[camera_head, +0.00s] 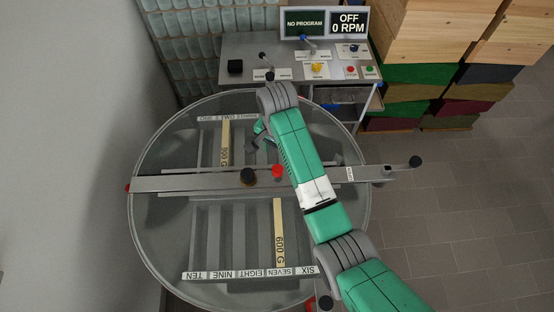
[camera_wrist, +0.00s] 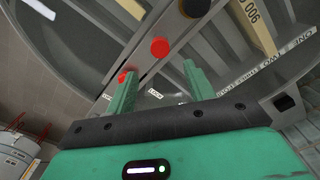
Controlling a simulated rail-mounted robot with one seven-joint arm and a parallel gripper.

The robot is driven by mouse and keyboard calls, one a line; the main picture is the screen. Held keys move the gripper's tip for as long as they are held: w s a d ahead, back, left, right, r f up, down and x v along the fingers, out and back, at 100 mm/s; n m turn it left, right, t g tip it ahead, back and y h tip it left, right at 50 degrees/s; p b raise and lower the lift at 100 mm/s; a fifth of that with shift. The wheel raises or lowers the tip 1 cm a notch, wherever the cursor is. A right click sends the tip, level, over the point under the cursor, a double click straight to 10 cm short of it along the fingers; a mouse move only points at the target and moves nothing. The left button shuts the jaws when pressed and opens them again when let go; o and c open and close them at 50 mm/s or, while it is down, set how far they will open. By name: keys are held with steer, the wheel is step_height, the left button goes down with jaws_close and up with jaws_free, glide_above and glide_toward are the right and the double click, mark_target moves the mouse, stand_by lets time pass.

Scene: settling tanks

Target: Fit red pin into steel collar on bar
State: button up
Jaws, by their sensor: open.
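My gripper (camera_head: 257,137) is above the far side of the bar (camera_head: 200,181), and the arm comes in from the lower right. In the wrist view my gripper (camera_wrist: 160,82) has its two green fingers apart with nothing held between them. A round red top (camera_head: 278,170) stands on the bar beside a black knob (camera_head: 248,176). It also shows in the wrist view (camera_wrist: 160,47), beyond the fingertips. A smaller red piece (camera_wrist: 122,77) shows near the left finger. I cannot tell which red piece is the pin. I cannot clearly make out the steel collar.
The bar crosses a round clear-lidded tank (camera_head: 150,130) holding labelled slots and pale 600 G strips. A control bench (camera_head: 235,48) and stacked crates (camera_head: 430,35) stand behind.

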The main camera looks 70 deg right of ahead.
steer(key=shift+r, duration=0.9)
steer(key=w+a+r+n+t+h, duration=0.25)
steer(key=w+a+r+t, duration=0.2)
steer(key=w+r, duration=0.4)
steer(key=w+a+r+n+t+h, duration=0.25)
steer(key=w+a+r+n, duration=0.2)
steer(key=w+r, duration=0.35)
steer(key=w+a+r+n+t, duration=0.3)
steer(key=a+r, duration=0.3)
steer(key=r, duration=0.1)
steer(key=w+a+r+n+t, duration=0.2)
steer(key=a+r+t, duration=0.2)
steer(key=a+r, duration=0.35)
steer(key=s+a+r+n+t+y, duration=0.2)
steer(key=s+a+r+n+t, duration=0.2)
steer(key=s+a+r, duration=0.3)
steer(key=s+a+r+n+t+y, duration=0.3)
steer(key=s+a+r+t, duration=0.4)
steer(key=a+r, duration=0.5)
step_height(320, 180, up, 5)
steer(key=shift+s+a+r+n, duration=0.1)
steer(key=shift+s+a+n, duration=0.15)
steer(key=shift+n, duration=0.35)
